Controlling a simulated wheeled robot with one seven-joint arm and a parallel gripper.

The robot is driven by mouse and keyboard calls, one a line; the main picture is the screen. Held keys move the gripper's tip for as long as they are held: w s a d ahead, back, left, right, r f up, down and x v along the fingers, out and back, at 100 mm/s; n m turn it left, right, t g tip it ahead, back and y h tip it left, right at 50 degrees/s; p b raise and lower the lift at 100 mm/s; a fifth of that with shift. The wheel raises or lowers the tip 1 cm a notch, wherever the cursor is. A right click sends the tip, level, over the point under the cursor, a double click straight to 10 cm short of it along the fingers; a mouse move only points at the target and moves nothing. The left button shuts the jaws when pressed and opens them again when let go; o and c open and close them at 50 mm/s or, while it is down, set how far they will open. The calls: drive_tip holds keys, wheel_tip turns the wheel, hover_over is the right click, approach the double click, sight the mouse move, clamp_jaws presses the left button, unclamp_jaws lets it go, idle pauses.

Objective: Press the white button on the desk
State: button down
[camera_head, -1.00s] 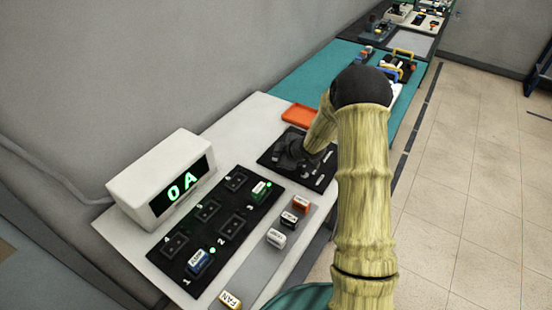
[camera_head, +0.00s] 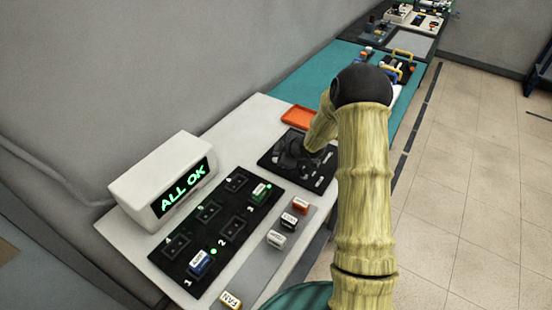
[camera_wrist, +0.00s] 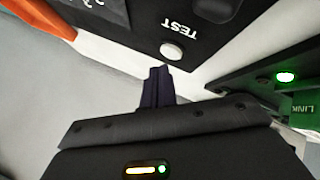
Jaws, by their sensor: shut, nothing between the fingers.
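The round white button (camera_wrist: 172,51) sits on a black panel (camera_wrist: 140,40) beside the word TEST in the wrist view. My gripper (camera_wrist: 159,70) is shut and empty, its dark fingertips just below the button in the picture. I cannot tell whether they touch it. In the head view my gripper (camera_head: 297,158) is over the black panel on the white desk (camera_head: 232,128), and my arm and hand hide the button. A white display box (camera_head: 150,172) on the desk reads ALL OK in green.
A black socket board (camera_head: 190,236) with numbered sockets holds a blue block (camera_head: 200,262) and a green block (camera_head: 259,193), each by a lit green light. Several loose labelled blocks lie on a grey strip (camera_head: 258,262). An orange tray (camera_head: 299,117) lies beyond the panel.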

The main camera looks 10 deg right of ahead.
drive_tip(key=shift+r+p, duration=2.25)
drive_tip(key=shift+r, duration=0.25)
drive_tip(key=s+r+m+g+h, duration=0.1)
drive_tip(key=s+r+m, duration=0.3)
drive_tip(key=s, duration=0.6)
drive_tip(key=s+r+m+g+h, duration=0.1)
drive_tip(key=s+r+m, duration=0.3)
drive_tip(key=s, duration=0.7)
drive_tip(key=s+r+m+g+h, duration=0.2)
drive_tip(key=s+m, duration=0.4)
drive_tip(key=s, duration=0.4)
wheel_tip(320, 180, up, 3)
drive_tip(key=shift+s+a+f+g, duration=0.2)
drive_tip(key=shift+a+g, duration=0.15)
drive_tip(key=shift+g, duration=0.45)
